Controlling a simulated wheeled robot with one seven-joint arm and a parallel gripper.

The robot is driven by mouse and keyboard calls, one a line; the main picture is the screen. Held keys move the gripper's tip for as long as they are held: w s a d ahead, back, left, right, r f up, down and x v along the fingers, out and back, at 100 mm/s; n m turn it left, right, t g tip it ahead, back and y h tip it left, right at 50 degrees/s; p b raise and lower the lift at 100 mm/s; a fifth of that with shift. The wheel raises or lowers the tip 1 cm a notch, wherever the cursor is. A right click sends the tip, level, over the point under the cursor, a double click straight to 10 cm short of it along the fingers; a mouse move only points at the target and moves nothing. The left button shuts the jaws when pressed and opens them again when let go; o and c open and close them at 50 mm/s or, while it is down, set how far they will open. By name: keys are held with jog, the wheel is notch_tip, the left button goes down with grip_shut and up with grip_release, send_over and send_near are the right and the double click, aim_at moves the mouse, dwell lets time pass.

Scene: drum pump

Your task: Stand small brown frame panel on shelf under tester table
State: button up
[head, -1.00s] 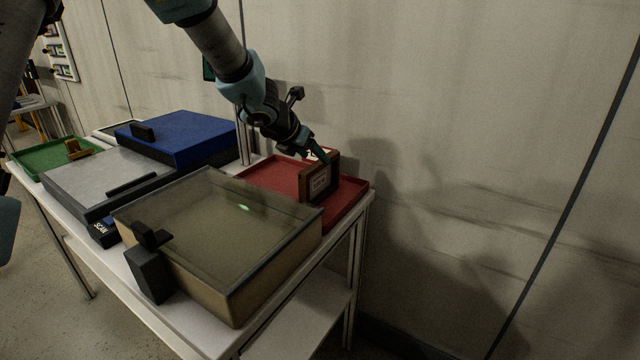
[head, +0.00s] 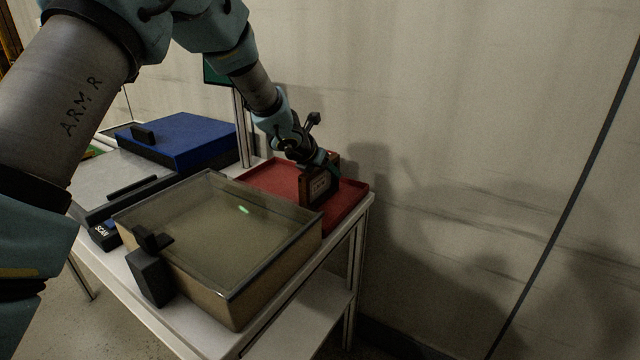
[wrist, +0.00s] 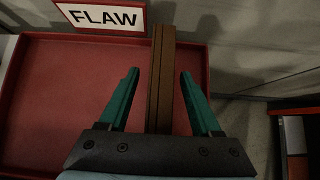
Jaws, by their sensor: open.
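The small brown frame panel (head: 319,185) stands upright in the red tray (head: 350,198) on the tester table (head: 200,336). In the wrist view the panel (wrist: 162,85) shows edge-on as a narrow brown bar. My gripper (wrist: 156,85) is open, with one green finger on each side of the panel and a gap on both sides. In the head view my gripper (head: 325,160) is over the panel from above and partly hides it. The shelf (head: 300,322) under the table shows at the lower right, and its visible part is bare.
A clear-lidded box (head: 215,230) with a black latch stands in front of the red tray. A blue-lidded unit (head: 185,138) stands behind left. A FLAW sign (wrist: 103,16) is at the tray's edge. The wall is close behind the tray; table legs (head: 352,270) flank the shelf.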

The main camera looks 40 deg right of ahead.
grip_shut()
dwell(0.3)
dwell(0.4)
